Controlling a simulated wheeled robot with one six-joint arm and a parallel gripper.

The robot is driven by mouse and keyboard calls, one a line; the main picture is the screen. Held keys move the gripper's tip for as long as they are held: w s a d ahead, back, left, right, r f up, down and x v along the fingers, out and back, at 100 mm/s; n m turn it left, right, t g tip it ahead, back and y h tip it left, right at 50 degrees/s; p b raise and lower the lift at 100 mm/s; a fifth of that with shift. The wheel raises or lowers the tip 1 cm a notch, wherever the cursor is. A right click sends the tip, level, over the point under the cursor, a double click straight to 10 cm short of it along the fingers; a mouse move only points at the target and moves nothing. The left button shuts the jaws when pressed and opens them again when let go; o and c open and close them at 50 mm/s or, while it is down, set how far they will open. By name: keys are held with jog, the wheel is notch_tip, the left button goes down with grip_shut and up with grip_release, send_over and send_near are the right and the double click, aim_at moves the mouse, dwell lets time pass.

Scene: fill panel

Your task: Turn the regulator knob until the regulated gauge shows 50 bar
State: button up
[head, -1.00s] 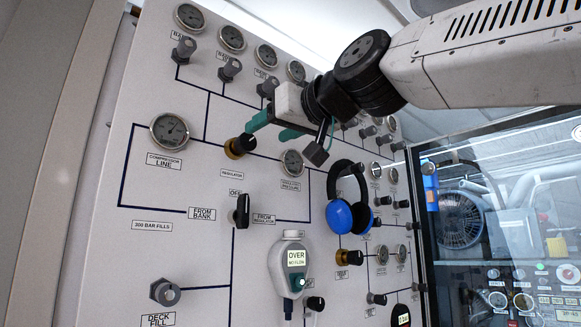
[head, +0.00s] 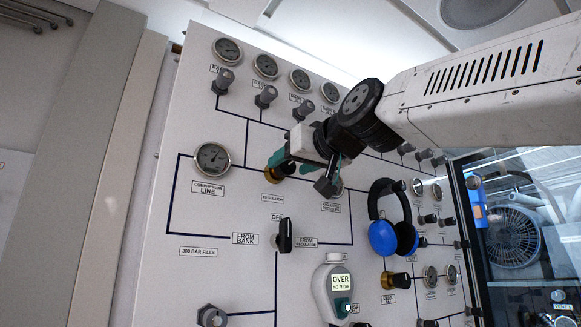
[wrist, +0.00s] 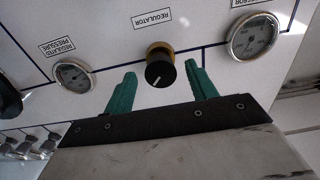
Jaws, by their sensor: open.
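In the head view the knob (head: 284,171) is partly covered by my gripper. My gripper (wrist: 161,74) is open, with one green finger on each side of the knob; whether they touch it I cannot tell. In the head view my gripper (head: 292,158) mostly hides that gauge.
The compressor line gauge (head: 212,159) sits beside the knob and also shows in the wrist view (wrist: 254,37). Blue headphones (head: 391,220) hang to the right. A black selector handle (head: 285,235) and a flow meter (head: 334,287) are below.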

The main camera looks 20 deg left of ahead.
jog(key=shift+x, duration=0.8)
jog(key=c, duration=1)
jog(key=shift+m, duration=0.7)
jog(key=o, duration=1)
jog(key=v, duration=0.7)
jog(key=shift+s+d, duration=0.25)
jog(key=shift+d, duration=0.1)
